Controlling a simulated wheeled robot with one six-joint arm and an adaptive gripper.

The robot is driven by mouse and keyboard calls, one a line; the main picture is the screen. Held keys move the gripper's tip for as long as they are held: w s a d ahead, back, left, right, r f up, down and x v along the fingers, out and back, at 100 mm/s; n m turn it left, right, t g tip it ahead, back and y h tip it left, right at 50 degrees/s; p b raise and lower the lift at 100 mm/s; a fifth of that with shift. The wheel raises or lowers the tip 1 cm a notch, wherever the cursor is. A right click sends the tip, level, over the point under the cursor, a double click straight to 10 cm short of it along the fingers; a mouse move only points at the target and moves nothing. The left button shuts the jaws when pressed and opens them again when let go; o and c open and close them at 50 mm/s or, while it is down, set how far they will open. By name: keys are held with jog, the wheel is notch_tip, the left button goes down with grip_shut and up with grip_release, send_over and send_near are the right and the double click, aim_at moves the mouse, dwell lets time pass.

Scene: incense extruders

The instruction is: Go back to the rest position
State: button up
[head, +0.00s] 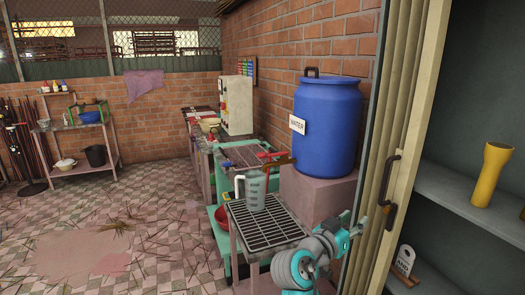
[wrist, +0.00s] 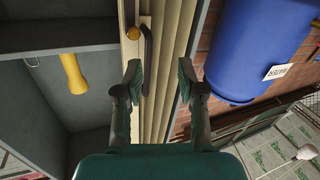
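My gripper (wrist: 159,76) is open in the wrist view, with its two fingers apart and nothing held between them. In the head view my gripper (head: 357,228) is at the lower middle right, in front of the cream folding door. The dark door handle (wrist: 149,52) shows just beyond the left fingertip in the wrist view. The same handle (head: 391,182) is above and right of my gripper in the head view. I see no contact between fingers and handle.
The cream door (head: 408,120) stands beside a grey cabinet with a yellow cylinder (head: 491,175) on its shelf. A blue water barrel (head: 327,125) stands on a pink block. A jug (head: 255,188) is on a black grate (head: 268,226). The tiled floor at left is mostly open.

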jog(key=s+a+f+n+t+y, duration=0.15)
jog(key=s+f+n+y, duration=0.25)
jog(key=s+f, duration=0.55)
jog(key=s+a+f+n+t+y, duration=0.15)
jog(key=s+f+n+y, duration=0.25)
jog(key=f, duration=1.1)
jog(key=s+a+f+n+y, duration=0.15)
jog(key=s+f, duration=0.25)
jog(key=s, duration=0.4)
jog(key=s+f+n+y, duration=0.1)
jog(key=s+f+y, duration=0.15)
jog(key=s, duration=0.55)
jog(key=s+r+m, duration=0.1)
jog(key=s+r, duration=0.3)
jog(key=s, duration=0.8)
jog(key=s+a+r+m+y, duration=0.1)
jog(key=s+r, duration=0.2)
jog(key=s, duration=0.9)
jog(key=shift+s+r+y, duration=0.3)
jog(key=shift+s+r, duration=0.05)
